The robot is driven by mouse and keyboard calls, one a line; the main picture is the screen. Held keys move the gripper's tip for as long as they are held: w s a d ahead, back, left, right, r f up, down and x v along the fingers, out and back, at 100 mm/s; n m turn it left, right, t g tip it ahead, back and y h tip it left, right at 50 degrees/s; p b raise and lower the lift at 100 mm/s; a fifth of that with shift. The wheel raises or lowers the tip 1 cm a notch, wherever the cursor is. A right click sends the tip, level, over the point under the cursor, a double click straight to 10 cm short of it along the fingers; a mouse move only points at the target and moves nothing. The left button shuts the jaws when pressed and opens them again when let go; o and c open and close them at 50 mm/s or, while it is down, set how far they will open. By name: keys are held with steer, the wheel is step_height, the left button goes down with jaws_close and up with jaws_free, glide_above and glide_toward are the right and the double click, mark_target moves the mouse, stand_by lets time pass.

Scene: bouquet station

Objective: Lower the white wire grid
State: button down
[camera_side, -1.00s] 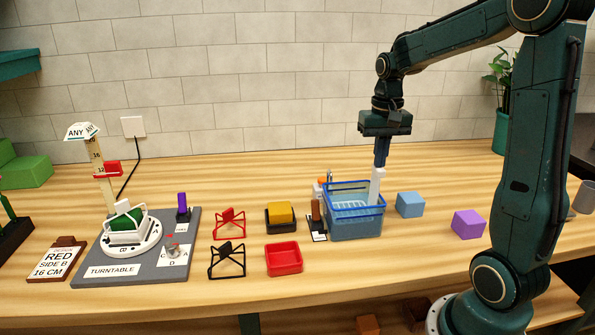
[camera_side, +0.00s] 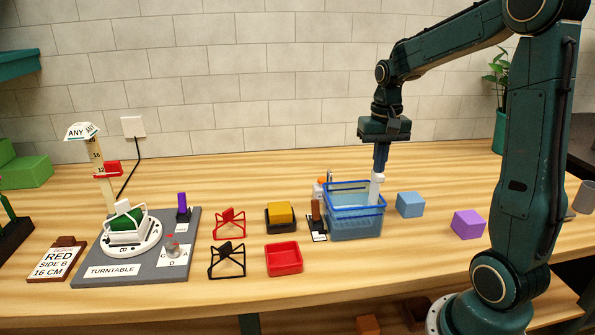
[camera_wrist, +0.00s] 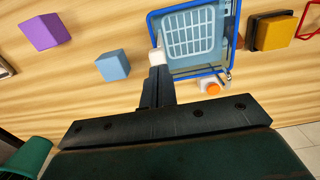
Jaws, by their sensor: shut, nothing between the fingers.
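The white wire grid (camera_wrist: 190,33) shows in the wrist view inside the blue-rimmed basin (camera_wrist: 228,45). In the side view the grid's mesh is hard to make out through the basin (camera_side: 355,225). A white upright piece (camera_side: 376,190) stands at the basin's right side, its white top (camera_wrist: 157,57) also showing in the wrist view. My gripper (camera_side: 380,170) points straight down with its fingers together, right at the top of this white piece. The fingers are shut with nothing seen between them. Whether they touch the white piece is unclear.
A blue cube (camera_side: 410,205) and a purple cube (camera_side: 468,224) lie right of the basin. A bottle with an orange cap (camera_wrist: 212,88) stands close to it. A yellow block (camera_side: 280,214) in a dark tray and a red tray (camera_side: 284,259) lie left.

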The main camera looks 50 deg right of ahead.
steer(key=shift+f, duration=0.3)
steer(key=shift+r, duration=0.15)
steer(key=shift+r, duration=2.4)
steer(key=shift+a, duration=0.1)
steer(key=shift+a+r, duration=0.1)
steer(key=shift+a, duration=0.15)
steer(key=s+a+n+t, duration=0.2)
steer(key=s+a+n, duration=0.2)
steer(key=a, duration=0.5)
steer(key=s+a+r+n+t, duration=0.1)
steer(key=s+a+n+t, duration=0.2)
steer(key=s+a+n, duration=0.2)
steer(key=s+a, duration=0.3)
steer(key=a, duration=0.2)
steer(key=shift+r+t, duration=0.2)
steer(key=shift+t, duration=0.1)
